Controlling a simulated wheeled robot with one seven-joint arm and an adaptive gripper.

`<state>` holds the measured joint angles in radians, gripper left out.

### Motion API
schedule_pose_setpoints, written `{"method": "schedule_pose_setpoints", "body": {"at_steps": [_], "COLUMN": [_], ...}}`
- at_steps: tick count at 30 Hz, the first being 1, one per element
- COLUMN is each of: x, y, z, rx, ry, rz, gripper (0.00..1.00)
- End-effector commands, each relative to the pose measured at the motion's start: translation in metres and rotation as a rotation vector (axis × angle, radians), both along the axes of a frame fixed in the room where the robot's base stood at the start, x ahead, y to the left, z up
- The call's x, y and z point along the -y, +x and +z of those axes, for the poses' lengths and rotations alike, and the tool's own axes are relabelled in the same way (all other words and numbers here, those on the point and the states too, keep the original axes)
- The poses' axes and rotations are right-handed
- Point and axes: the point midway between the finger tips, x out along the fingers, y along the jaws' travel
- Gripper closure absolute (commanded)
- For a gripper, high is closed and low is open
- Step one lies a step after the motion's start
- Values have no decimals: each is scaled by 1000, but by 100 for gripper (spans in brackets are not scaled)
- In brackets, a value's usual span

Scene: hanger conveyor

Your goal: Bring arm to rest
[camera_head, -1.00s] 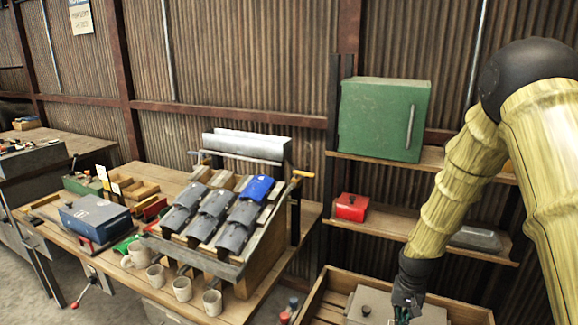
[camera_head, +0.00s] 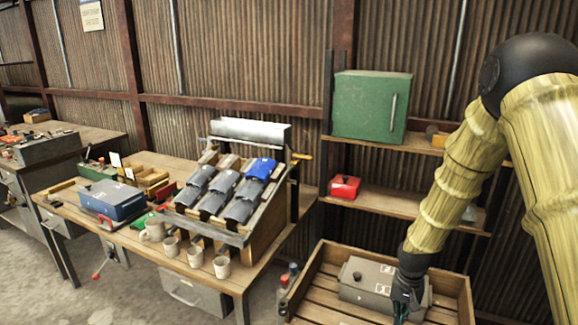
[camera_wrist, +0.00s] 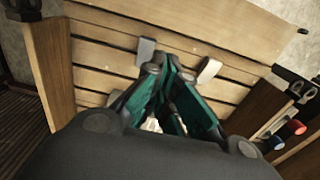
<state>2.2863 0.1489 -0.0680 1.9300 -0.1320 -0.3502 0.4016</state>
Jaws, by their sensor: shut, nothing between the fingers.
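My arm comes down the right side of the head view. My gripper (camera_head: 404,306) hangs at its end, pointing down, in front of a grey box (camera_head: 365,284) in a wooden crate (camera_head: 462,287). In the wrist view my gripper (camera_wrist: 165,125) shows teal finger pads drawn together with nothing held. The slatted wood (camera_wrist: 105,55) of the crate lies beyond the fingers. Whether the gripper touches the grey box cannot be told.
A shelf unit holds a green cabinet (camera_head: 371,105) and a red box (camera_head: 344,187). The left workbench carries a sloped rack of grey and blue pieces (camera_head: 222,193), a blue toolbox (camera_head: 112,200) and several mugs (camera_head: 196,256). Floor shows in front of the bench.

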Motion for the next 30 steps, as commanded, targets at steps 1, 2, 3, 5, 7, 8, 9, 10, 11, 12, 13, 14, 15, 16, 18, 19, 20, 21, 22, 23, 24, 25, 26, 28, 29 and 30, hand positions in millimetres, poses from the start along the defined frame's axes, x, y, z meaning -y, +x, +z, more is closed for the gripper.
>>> {"method": "schedule_pose_setpoints", "body": {"at_steps": [1, 2, 3, 5, 7, 8, 9, 10, 11, 12, 13, 14, 15, 16, 18, 19, 20, 21, 22, 23, 24, 25, 26, 28, 29, 30], "x": [1, -1, -2, -3, -5, -6, -7, -9, -10, -13, -14, -16, -19, -21, -27, -30, -33, -37, -40, -44, -48, -52, -55, -61, -64, -67], "y": [0, -4, -9, -14, -23, -27, -32, -36, -40, -46, -51, -55, -64, -69, -86, -94, -102, -116, -128, -141, -159, -173, -187, -220, -233, -250], "z": [0, -6, -12, -19, -30, -34, -40, -45, -50, -57, -62, -67, -75, -81, -96, -104, -111, -122, -130, -139, -150, -158, -165, -180, -185, -190], "rx": [0, -3, -4, -2, -4, -3, -4, -2, -3, -4, -3, -2, -5, -4, -5, -5, -5, -6, -7, -8, -9, -8, -7, -7, -7, -7], "ry": [0, 0, 2, 3, 4, 5, 6, 7, 7, 8, 9, 10, 11, 12, 14, 15, 16, 17, 18, 19, 21, 21, 22, 22, 21, 20], "rz": [-1, 3, 8, 14, 22, 27, 33, 37, 42, 49, 56, 62, 71, 78, 98, 107, 117, 132, 144, 156, 174, 189, 203, 234, 247, 264], "gripper": [100, 100, 100, 100, 100, 100, 100, 100, 100, 100, 100, 100, 100, 100, 100, 100, 100, 100, 100, 100, 100, 100, 100, 100, 100, 100]}}
